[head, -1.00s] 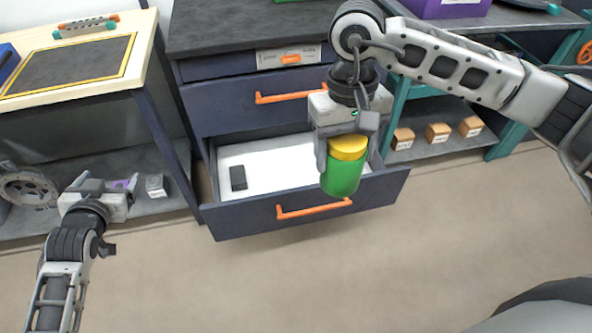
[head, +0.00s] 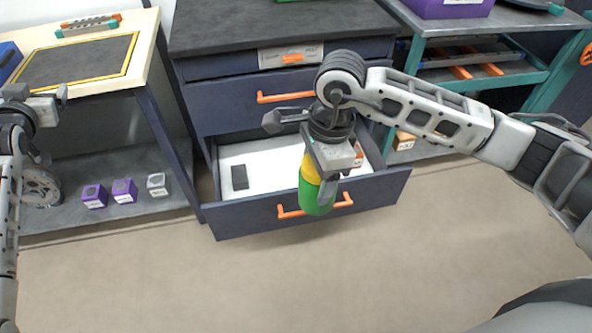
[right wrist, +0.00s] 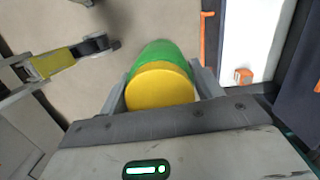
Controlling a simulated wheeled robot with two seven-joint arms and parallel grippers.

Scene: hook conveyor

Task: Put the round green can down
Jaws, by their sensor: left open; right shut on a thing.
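The round green can (head: 317,198) with a yellow lid is held in my right gripper (head: 322,183), in front of the open drawer (head: 372,196) in the head view. The can is tilted, with its green end pointing down. In the right wrist view the yellow lid (right wrist: 160,88) faces the camera, and the can sits between both fingers of my right gripper (right wrist: 165,85). My left gripper (head: 50,95) is open and empty at the far left edge, in front of the wooden-topped table.
The open drawer has a white floor with a dark flat item (head: 239,177) in it. Small purple boxes (head: 124,190) and a grey box (head: 157,184) stand on the lower left shelf. The dark cabinet top (head: 270,30) is mostly clear. Bare floor lies in front.

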